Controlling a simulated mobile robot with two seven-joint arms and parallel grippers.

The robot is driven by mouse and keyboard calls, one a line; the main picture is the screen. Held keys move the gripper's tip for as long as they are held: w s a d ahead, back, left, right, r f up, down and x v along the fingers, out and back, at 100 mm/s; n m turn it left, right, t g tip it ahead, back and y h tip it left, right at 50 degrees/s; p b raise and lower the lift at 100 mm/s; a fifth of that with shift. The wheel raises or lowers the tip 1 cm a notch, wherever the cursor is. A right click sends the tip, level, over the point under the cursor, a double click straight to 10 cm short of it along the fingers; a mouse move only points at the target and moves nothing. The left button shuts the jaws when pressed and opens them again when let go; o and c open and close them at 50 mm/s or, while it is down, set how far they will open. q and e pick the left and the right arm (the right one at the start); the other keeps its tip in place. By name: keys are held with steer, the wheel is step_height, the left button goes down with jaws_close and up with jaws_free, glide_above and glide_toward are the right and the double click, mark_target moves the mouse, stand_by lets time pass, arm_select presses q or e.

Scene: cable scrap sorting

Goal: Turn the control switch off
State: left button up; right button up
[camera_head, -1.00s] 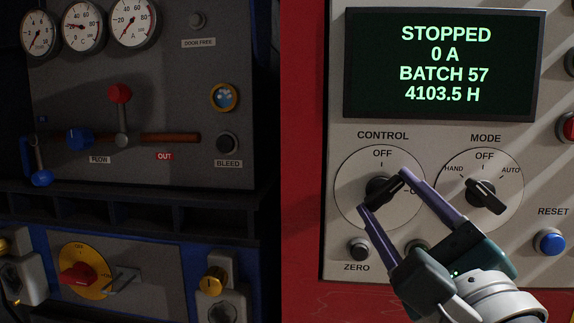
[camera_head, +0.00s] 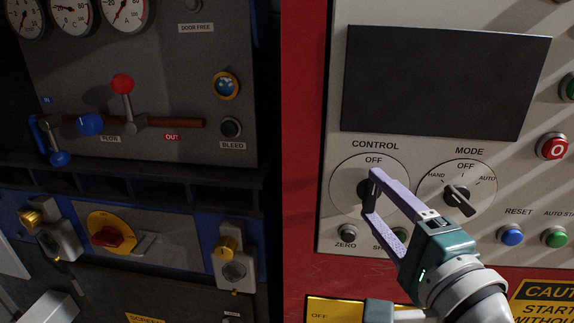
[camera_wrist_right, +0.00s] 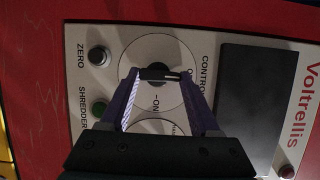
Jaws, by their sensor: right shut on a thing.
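The control switch (camera_head: 365,190) is a black rotary knob on a round pale dial, under the word CONTROL on the light grey panel. Its handle stands upright in the head view, in line with the OFF mark above. My right gripper (camera_head: 372,194) is shut on this handle, one finger at its top end and one at its bottom. In the right wrist view the handle (camera_wrist_right: 156,76) lies between the two purple fingers, its white line towards the OFF label. The display (camera_head: 430,82) above is dark and blank.
The mode knob (camera_head: 459,198) sits close to the right of my fingers. The zero button (camera_head: 347,233) is below the dial, with a green button beside it partly covered by my gripper. Blue reset (camera_head: 511,233) and red stop (camera_head: 552,146) buttons are further right.

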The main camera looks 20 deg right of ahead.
steer(key=shift+n, duration=0.3)
steer(key=o, duration=1.4)
steer(key=shift+c, duration=0.2)
steer(key=s+a+b, duration=0.1)
steer(key=s+b, duration=0.1)
steer(key=s, duration=0.7)
steer(key=shift+s+a, duration=0.3)
steer(key=shift+s, duration=0.1)
